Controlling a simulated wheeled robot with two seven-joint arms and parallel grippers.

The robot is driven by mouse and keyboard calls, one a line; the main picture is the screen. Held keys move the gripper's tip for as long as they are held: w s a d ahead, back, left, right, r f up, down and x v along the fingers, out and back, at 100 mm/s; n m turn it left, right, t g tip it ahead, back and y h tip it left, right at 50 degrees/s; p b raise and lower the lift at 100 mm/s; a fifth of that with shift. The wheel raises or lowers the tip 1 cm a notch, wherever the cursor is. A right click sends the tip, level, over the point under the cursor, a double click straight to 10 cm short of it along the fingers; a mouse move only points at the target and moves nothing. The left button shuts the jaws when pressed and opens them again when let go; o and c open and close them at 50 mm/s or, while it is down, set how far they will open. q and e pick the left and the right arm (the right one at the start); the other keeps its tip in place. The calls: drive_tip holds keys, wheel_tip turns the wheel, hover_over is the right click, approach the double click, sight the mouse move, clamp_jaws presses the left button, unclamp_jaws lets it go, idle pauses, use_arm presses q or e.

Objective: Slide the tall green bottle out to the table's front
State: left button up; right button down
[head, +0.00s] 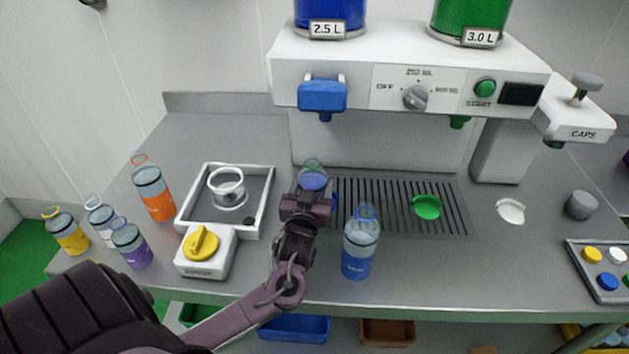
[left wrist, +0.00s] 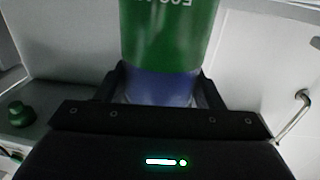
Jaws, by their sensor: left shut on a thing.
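In the left wrist view the bottle (left wrist: 168,35) shows a green band with upside-down print, and a bluish clear part sits between the jaws (left wrist: 160,100). The bottle is near the left end of the dark slatted drip grate (head: 375,200); its base is hidden, so I cannot tell whether it touches the table. My right gripper is not in view.
A blue-labelled bottle (head: 361,243) stands close by on the right. A framed tray (head: 268,190) with a clear jar (head: 227,188) and a yellow-knob box (head: 205,250) are left. The dispenser (head: 400,85) is behind.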

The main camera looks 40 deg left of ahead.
use_arm(q)
drive_tip(key=shift+s+d+r+p, duration=0.1)
drive_tip(key=shift+s+d+p, duration=0.3)
drive_tip(key=shift+s, duration=0.85)
drive_tip(key=shift+s+d+r+p, duration=0.1)
drive_tip(key=shift+s+p, duration=0.6)
drive_tip(key=shift+s, duration=0.5)
drive_tip(key=shift+s+d+p, duration=0.15)
drive_tip(key=shift+s+p, duration=0.35)
drive_tip(key=shift+s, duration=0.5)
drive_tip(key=shift+s+d+p, duration=0.2)
drive_tip(key=shift+s+p, duration=0.25)
drive_tip(key=shift+s, duration=0.5)
drive_tip(key=shift+s+d+p, duration=0.15)
drive_tip(key=shift+s+p, duration=0.35)
drive_tip(key=shift+s, duration=0.5)
